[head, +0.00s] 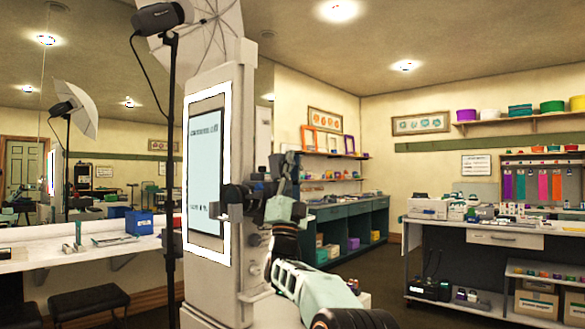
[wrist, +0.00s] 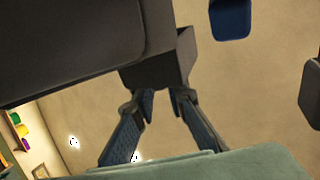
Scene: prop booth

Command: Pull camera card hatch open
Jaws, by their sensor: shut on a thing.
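The booth unit (head: 213,75) stands tall and pale left of centre in the head view, with a lit white-framed screen (head: 206,150) on its front. My gripper (head: 249,190) is at the unit's right side, at the height of the screen's lower half. In the wrist view, my gripper (wrist: 164,92) has both fingertips closed against a dark block (wrist: 160,70), which seems to be the hatch's handle. The block joins or lies close to a large dark panel (wrist: 70,45). Which surface is the hatch itself, and how far it stands open, I cannot tell.
A lamp stand (head: 170,120) rises in front of the unit's left side. A white counter (head: 90,255) with a blue box (head: 138,223) and stools is at left. A worktable (head: 490,238) with shelves stands at right. Dark floor lies between the tables.

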